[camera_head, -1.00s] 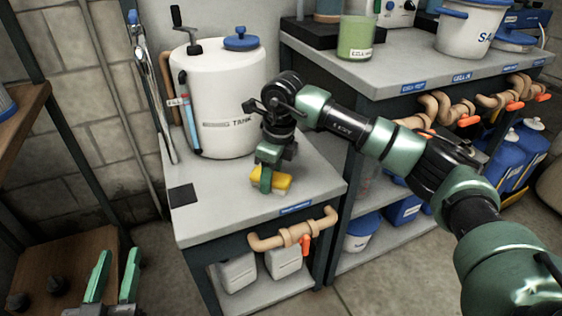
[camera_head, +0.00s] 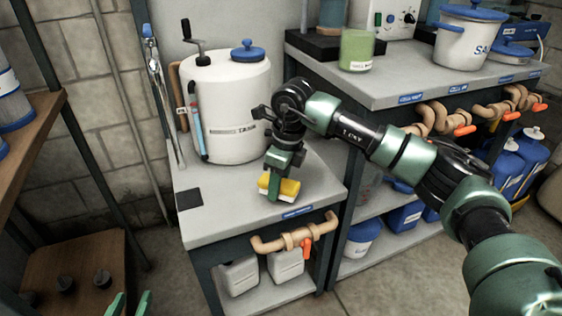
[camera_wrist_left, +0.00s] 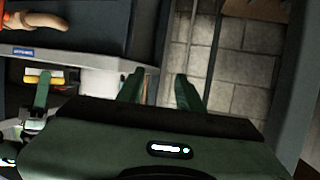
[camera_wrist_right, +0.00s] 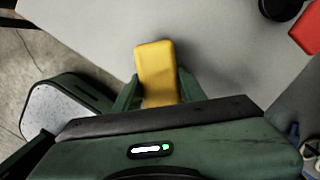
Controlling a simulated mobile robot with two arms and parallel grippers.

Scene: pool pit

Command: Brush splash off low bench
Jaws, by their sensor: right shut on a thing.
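The low bench (camera_head: 225,222) has a grey top and stands at the middle left of the head view. My right gripper (camera_head: 274,188) is shut on a yellow sponge-like block (camera_head: 289,189) with a pale underside, low over the bench's front right part. The right wrist view also shows the block (camera_wrist_right: 157,70) between the fingers; whether it touches the top I cannot tell. I see no clear splash on the bench. My left gripper (camera_head: 128,308) shows only its green fingertips at the bottom edge. In the left wrist view its fingers (camera_wrist_left: 160,92) are apart and empty.
A white tank (camera_head: 235,110) with a blue cap stands at the back of the bench. A black square (camera_head: 189,198) lies on the left. Tan pipes (camera_head: 290,240) run along the front edge. A higher bench (camera_head: 390,85) stands right, a wooden shelf (camera_head: 35,130) left.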

